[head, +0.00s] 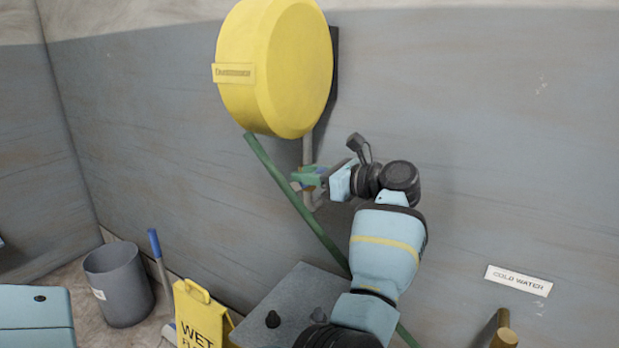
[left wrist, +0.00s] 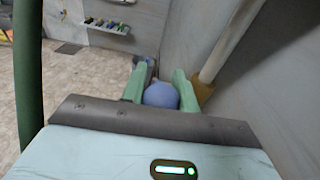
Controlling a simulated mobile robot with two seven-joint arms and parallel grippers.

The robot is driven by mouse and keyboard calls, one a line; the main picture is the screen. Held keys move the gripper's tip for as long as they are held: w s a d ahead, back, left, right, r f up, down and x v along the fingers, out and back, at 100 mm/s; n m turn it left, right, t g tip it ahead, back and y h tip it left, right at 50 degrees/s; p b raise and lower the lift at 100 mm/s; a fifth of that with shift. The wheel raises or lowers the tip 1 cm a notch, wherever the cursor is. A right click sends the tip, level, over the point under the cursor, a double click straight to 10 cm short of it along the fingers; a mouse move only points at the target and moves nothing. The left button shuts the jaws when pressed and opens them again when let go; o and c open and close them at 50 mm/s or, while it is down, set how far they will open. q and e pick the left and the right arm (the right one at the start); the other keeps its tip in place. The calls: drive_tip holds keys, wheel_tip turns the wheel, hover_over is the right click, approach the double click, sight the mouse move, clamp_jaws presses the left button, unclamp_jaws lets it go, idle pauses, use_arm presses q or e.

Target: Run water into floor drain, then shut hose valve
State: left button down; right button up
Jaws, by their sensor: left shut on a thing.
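My left gripper (head: 309,178) is at the pipework just below the yellow hose reel (head: 285,68) on the wall. In the left wrist view its green fingers (left wrist: 160,88) are shut on a rounded blue part (left wrist: 160,96), which looks like the hose valve's handle. A brass-coloured fitting (left wrist: 203,89) on a pale pipe (left wrist: 222,48) is beside the fingers. The green hose (head: 290,194) hangs from the reel and passes behind my arm; its end is hidden. My right gripper is not in view.
A grey bin (head: 120,284), a blue-handled tool (head: 157,253) and a yellow wet floor sign (head: 199,317) stand along the wall at lower left. A cold water label (head: 518,280) is on the wall at right. In the left wrist view, tiled floor (left wrist: 70,85) lies open.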

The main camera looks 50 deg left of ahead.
use_arm(q)
drive_tip(key=shift+w+d+f+y+b, duration=0.15)
drive_tip(key=shift+d+f+y+b, duration=0.3)
drive_tip(key=shift+y+b, duration=0.7)
drive_tip(key=shift+f+g+b, duration=0.3)
drive_tip(key=shift+g+b, duration=0.1)
drive_tip(key=shift+b, duration=0.6)
drive_tip(key=shift+d+f+y+b, duration=0.2)
drive_tip(key=shift+y+b, duration=0.25)
drive_tip(key=shift+b, duration=0.15)
idle(0.9)
idle(0.5)
drive_tip(key=c, duration=1.4)
unclamp_jaws()
drive_tip(key=shift+w+f, duration=0.1)
